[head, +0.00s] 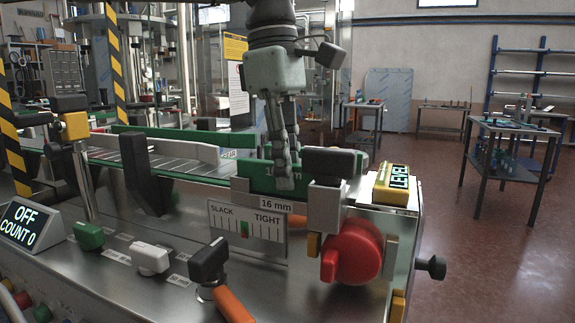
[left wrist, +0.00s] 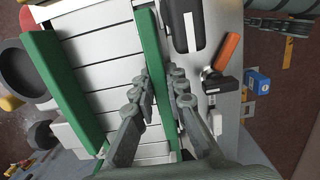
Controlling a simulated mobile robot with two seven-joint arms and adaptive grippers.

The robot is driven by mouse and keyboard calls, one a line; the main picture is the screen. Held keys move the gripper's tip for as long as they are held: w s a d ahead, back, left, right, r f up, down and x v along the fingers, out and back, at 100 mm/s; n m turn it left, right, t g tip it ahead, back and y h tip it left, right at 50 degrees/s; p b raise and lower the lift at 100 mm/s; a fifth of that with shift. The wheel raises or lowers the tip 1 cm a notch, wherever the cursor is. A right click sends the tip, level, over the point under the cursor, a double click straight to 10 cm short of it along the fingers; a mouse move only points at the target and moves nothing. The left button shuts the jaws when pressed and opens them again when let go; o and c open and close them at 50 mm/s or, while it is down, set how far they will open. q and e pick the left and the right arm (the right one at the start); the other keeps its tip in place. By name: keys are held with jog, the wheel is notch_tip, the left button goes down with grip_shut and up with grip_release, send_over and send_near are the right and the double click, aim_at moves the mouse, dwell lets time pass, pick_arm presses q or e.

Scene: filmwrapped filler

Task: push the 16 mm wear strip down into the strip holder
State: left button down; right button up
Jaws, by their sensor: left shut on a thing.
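The green 16 mm wear strip (head: 256,178) stands upright at the near side of the conveyor, above the "16 mm" label (head: 276,205). In the left wrist view the strip (left wrist: 149,40) runs lengthwise between my fingers. My left gripper (head: 285,180) points down from above and is shut on the strip near its right part in the head view. Its fingers also show in the left wrist view (left wrist: 163,82), one on each side of the strip. The strip's lower edge and the holder's slot are hidden, so I cannot tell how deep it sits. My right gripper is not in view.
A slack/tight gauge (head: 246,228) is on the front face. A red knob (head: 358,250) and a yellow level box (head: 396,186) are at right. A dark upright post (head: 143,175) stands left of the strip.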

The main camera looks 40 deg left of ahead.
pick_arm(q)
jog(key=c, duration=1.5)
grip_release()
jog(key=shift+c, duration=0.2)
notch_tip(320, 180, up, 12)
jog(key=a, duration=0.1)
jog(key=shift+s+a, duration=0.2)
jog(key=shift+f, duration=0.1)
